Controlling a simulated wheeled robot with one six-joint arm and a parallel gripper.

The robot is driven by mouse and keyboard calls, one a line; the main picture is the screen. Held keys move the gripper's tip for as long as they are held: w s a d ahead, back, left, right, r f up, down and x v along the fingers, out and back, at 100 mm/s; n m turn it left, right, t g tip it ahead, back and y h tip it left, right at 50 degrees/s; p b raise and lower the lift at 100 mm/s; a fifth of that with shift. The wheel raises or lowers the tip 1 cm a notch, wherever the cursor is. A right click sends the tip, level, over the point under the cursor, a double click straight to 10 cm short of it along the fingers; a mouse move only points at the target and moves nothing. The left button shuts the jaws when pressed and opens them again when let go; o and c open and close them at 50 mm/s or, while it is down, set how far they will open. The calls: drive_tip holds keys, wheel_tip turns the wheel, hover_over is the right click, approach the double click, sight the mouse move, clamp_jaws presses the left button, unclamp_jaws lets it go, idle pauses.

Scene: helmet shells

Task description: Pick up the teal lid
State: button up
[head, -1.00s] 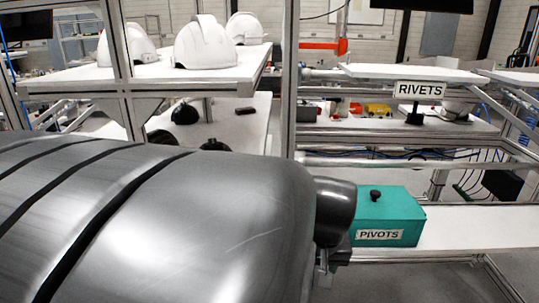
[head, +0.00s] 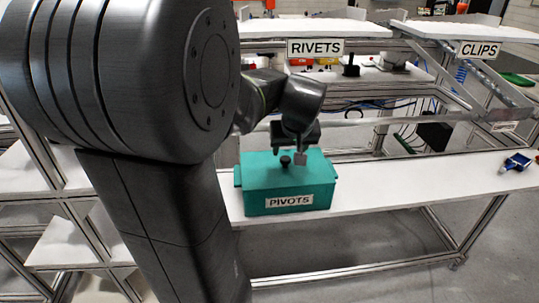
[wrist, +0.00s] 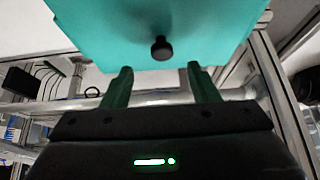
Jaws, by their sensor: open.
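The teal lid (head: 313,167) with a black knob (head: 285,161) sits on the teal box labelled PIVOTS (head: 270,201) on the white shelf. My gripper (head: 292,156) is above the lid, close to the knob; part of the lid is hidden behind it. In the wrist view the lid (wrist: 110,28) fills the top, with the knob (wrist: 161,48) between and beyond my two open fingers (wrist: 158,75). Nothing is between the fingertips. Whether a fingertip touches the lid I cannot tell.
The white lower shelf (head: 420,176) is clear right of the box, up to a blue object (head: 517,162) at its far right. Upper shelves carry the RIVETS sign (head: 315,48) and CLIPS sign (head: 478,50). A metal frame rail (head: 365,123) runs behind the box.

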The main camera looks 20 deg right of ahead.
sight(286, 158)
drive_tip(key=shift+p+x, duration=0.7)
drive_tip(key=shift+x, duration=2.15)
drive_tip(key=shift+a, duration=0.2)
drive_tip(key=c, duration=1.1)
